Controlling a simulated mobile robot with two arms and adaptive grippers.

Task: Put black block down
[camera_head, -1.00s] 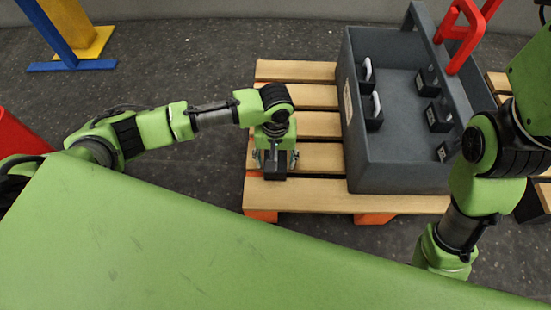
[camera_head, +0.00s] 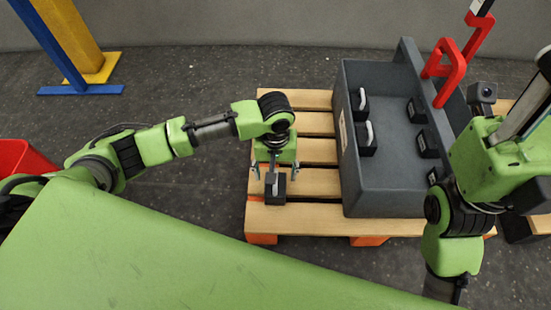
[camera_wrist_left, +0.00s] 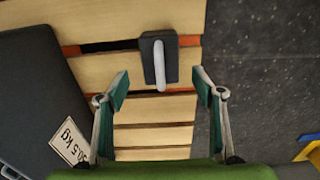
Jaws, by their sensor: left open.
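The black block (camera_head: 275,186) with a white handle rests on the front left part of the wooden pallet (camera_head: 320,218). My left gripper (camera_head: 275,172) is open just above and behind it in the head view. In the left wrist view, the block (camera_wrist_left: 158,57) stands apart from both spread fingers of my left gripper (camera_wrist_left: 161,88), with its handle towards the camera. My right arm shows at the right of the head view; its fingertips cannot be made out.
A dark grey toolbox (camera_head: 378,190) stands on the pallet to the right of the block, holding several black blocks. A red frame-like object (camera_head: 447,70) rises beside its handle bar. A bare slat lies between block and box.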

